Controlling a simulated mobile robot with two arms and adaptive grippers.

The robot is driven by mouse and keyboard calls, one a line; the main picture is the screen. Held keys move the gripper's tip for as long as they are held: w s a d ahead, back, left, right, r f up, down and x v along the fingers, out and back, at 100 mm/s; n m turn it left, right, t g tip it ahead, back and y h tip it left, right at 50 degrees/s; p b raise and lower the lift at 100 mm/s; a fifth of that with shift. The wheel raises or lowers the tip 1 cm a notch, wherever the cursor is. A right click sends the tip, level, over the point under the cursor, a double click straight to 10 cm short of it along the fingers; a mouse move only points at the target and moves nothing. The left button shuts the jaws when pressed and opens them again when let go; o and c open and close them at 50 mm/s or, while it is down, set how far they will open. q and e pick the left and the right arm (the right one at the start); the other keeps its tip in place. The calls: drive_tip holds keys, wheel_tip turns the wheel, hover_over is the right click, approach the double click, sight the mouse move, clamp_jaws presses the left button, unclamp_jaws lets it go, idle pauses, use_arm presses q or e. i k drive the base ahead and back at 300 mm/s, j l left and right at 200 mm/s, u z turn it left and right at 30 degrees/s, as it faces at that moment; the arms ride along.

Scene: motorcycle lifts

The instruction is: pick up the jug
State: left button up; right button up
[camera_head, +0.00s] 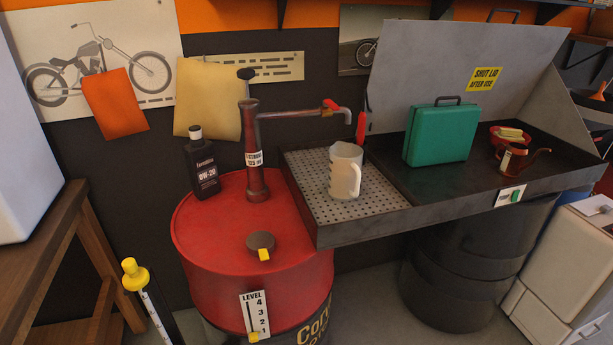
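A white jug (345,171) stands upright on the perforated metal drip tray (311,184), at the left end of the dark work basin. Neither of my grippers shows in the head view.
A red drum (215,240) with a hand pump (255,150) and a black oil bottle (202,160) stands left of the tray. A green case (440,132), a red bowl (508,134) and a copper oil can (514,160) sit right of the jug. The raised lid (430,60) stands behind.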

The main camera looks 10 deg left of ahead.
sight(345, 159)
drive_tip(key=i+l+u, duration=0.15)
drive_tip(key=l+u, duration=0.2)
drive_tip(key=i+l+u, duration=0.1)
drive_tip(key=l+u, duration=0.6)
drive_tip(key=i+l, duration=0.05)
